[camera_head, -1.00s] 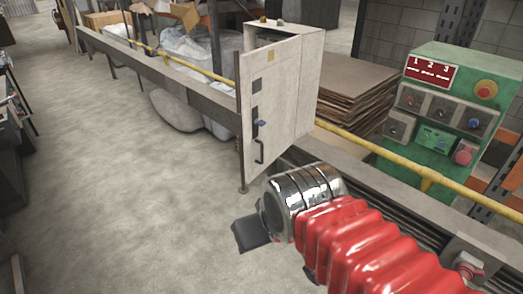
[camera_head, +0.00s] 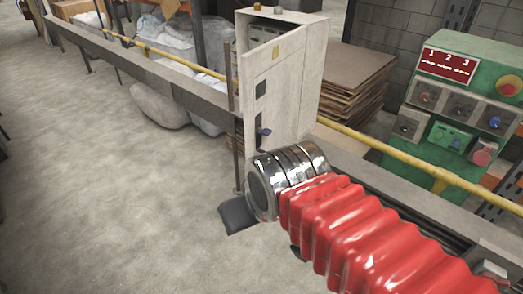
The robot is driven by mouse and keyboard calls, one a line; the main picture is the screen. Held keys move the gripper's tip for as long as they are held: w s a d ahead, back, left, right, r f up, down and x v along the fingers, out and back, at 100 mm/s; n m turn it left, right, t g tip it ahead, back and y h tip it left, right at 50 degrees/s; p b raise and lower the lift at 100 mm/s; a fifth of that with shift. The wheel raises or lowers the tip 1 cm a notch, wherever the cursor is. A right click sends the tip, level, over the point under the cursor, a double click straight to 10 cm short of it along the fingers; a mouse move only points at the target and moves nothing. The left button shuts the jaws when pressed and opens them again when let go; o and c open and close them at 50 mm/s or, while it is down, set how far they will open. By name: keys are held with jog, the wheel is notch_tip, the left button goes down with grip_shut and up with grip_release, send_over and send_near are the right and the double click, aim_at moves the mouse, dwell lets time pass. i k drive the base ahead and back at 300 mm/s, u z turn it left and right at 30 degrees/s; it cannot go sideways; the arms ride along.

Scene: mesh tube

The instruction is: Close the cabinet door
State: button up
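The light grey cabinet (camera_head: 317,70) stands upright at the picture's upper middle, beside the rail. Its door (camera_head: 284,82) is partly open: a dark gap shows above its top edge, and its left edge stands out toward me. The door has a small blue-grey latch (camera_head: 264,132) on its left side. My arm's silver end covers the door's lower part, and I cannot tell whether it touches.
A green control panel (camera_head: 462,110) stands at the right. A yellow pipe (camera_head: 400,160) and a grey rail (camera_head: 150,72) run along the cabinet. Stacked brown sheets (camera_head: 350,85) lie behind it. The floor at the left (camera_head: 110,190) is clear.

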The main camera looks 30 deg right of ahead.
aim_at(272, 72)
jog(key=u, duration=0.05)
jog(key=i, duration=0.9)
